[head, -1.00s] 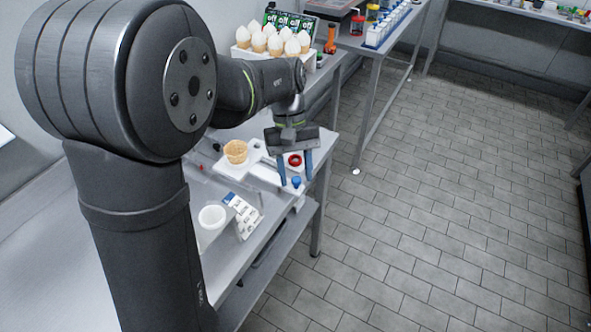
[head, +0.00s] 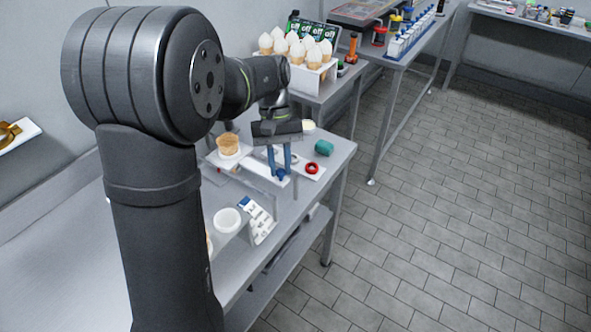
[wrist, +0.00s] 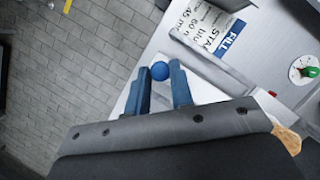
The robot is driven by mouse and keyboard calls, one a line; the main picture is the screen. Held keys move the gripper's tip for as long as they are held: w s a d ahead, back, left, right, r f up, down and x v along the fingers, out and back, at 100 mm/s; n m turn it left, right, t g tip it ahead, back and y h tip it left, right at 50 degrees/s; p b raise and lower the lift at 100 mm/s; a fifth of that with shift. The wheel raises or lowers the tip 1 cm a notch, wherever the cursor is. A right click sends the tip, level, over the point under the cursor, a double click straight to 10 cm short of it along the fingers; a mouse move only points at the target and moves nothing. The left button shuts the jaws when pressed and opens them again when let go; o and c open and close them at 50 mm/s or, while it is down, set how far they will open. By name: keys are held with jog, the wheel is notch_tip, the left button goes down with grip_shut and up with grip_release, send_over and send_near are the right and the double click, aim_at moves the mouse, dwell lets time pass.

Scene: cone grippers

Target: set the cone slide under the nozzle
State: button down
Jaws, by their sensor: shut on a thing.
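The cone slide (head: 262,172) is a white plate with a bar, and a tan waffle cone (head: 228,145) stands upright in its left end. My gripper (head: 279,172) is shut on the blue ball knob (head: 282,175) at the slide's right end. The wrist view shows the knob (wrist: 160,72) between the blue fingertips. The cone (wrist: 288,137) is mostly hidden there behind the gripper body. No nozzle shows clearly; a dark part is just above the cone in the head view, and my arm hides much behind it.
A rack of filled cones (head: 305,62) is behind. A panel with a green knob (wrist: 304,69) shows in the wrist view.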

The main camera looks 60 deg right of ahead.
jog(key=shift+w, duration=0.1)
jog(key=c, duration=1.3)
grip_release()
jog(key=v, duration=1.7)
jog(key=shift+d+r, duration=0.1)
jog(key=shift+r, duration=0.1)
